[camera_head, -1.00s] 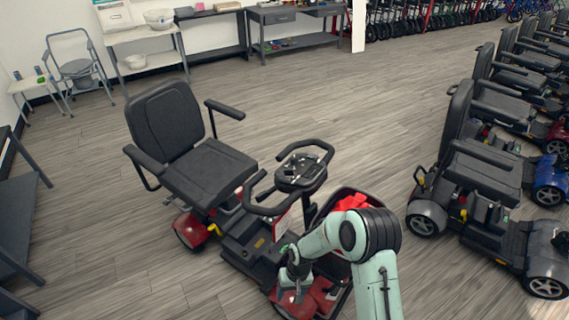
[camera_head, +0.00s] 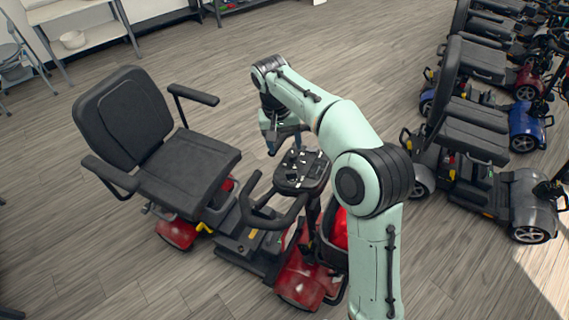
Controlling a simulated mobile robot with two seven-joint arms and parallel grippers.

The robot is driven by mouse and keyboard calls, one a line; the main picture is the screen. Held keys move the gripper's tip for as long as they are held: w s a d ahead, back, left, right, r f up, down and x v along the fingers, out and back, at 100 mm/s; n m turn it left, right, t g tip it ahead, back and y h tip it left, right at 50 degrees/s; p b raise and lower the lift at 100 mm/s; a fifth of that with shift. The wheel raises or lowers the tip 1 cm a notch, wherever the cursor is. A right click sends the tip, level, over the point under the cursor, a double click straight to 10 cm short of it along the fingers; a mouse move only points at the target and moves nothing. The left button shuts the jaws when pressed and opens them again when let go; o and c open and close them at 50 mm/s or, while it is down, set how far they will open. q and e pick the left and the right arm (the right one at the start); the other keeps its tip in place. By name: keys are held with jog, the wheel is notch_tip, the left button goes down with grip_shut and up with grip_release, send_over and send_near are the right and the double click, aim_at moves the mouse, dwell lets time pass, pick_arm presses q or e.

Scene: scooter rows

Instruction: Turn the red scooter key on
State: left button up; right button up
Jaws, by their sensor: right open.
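The red scooter (camera_head: 298,285) stands in front of me, its black seat (camera_head: 185,165) on the left. Its dark control console (camera_head: 300,172) is at the top of the tiller, between looped handlebars. The key is too small to make out on the console. My right arm comes in from the bottom right and arches over the front of the scooter. My right gripper (camera_head: 273,143) is open and empty, pointing down just above the far left edge of the console. It looks apart from it. My left gripper is not in view.
A grey scooter (camera_head: 480,180) stands to the right, with blue and red ones behind it. A white shelf table (camera_head: 80,30) with a bowl is at the back left. The wooden floor between (camera_head: 365,80) is clear.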

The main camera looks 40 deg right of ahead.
aim_at(291, 172)
jog(key=f, duration=0.3)
jog(key=f+b, duration=0.1)
jog(key=f, duration=0.3)
jog(key=s+d+f+b, duration=0.1)
jog(key=f, duration=0.3)
jog(key=shift+s+d, duration=0.1)
jog(key=shift+f, duration=0.6)
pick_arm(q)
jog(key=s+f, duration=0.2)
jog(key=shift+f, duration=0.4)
pick_arm(e)
jog(key=c, duration=1)
